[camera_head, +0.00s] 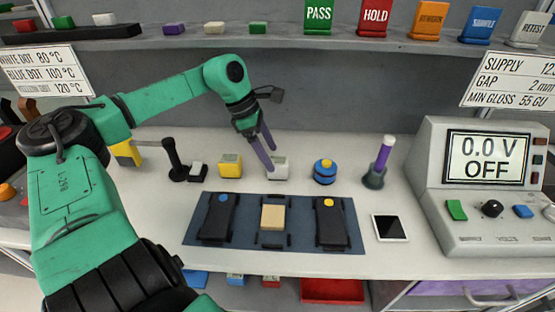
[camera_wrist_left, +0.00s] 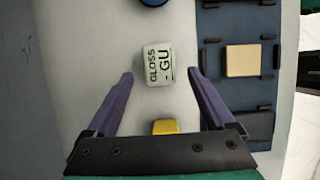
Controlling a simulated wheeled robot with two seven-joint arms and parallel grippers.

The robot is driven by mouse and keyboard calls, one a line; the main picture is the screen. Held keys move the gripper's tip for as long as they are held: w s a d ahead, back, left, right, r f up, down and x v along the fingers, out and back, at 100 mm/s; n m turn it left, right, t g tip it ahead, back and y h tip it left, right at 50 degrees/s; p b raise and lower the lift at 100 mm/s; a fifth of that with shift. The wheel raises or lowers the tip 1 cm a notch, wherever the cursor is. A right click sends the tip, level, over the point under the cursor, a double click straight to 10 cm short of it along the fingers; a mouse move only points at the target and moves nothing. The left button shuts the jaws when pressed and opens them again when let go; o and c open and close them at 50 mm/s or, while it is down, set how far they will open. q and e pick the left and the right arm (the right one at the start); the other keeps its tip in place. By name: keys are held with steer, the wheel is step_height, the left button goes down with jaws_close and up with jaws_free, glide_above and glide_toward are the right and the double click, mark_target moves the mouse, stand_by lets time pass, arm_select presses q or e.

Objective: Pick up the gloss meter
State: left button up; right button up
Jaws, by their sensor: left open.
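The gloss meter (camera_wrist_left: 158,64) is a small pale block with dark "GLOSS - GU" lettering. In the left wrist view it lies at and just beyond the gap between the fingertips, with space on both sides. In the head view the gloss meter (camera_head: 280,169) stands on the bench behind the dark mat, partly hidden by a finger. My left gripper (camera_head: 272,160) is open with purple fingers pointing down at it; they also show in the left wrist view (camera_wrist_left: 161,76). Nothing is held. My right gripper is not in view.
A yellow block (camera_head: 230,165) stands left of the meter, and a blue-and-yellow round object (camera_head: 325,171) right of it. The dark mat (camera_head: 190,238) in front bears two black fixtures and a tan block. A grey console (camera_head: 432,170) stands at right.

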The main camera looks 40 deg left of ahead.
mark_target(276, 160)
arm_select(q)
steer(key=x, duration=0.2)
steer(key=shift+w+d+f, duration=0.2)
steer(key=shift+d+f, duration=0.05)
steer(key=shift+d, duration=0.1)
steer(key=shift+w+f, duration=0.15)
steer(key=shift+f, duration=0.1)
jaws_close()
steer(key=shift+r, duration=0.1)
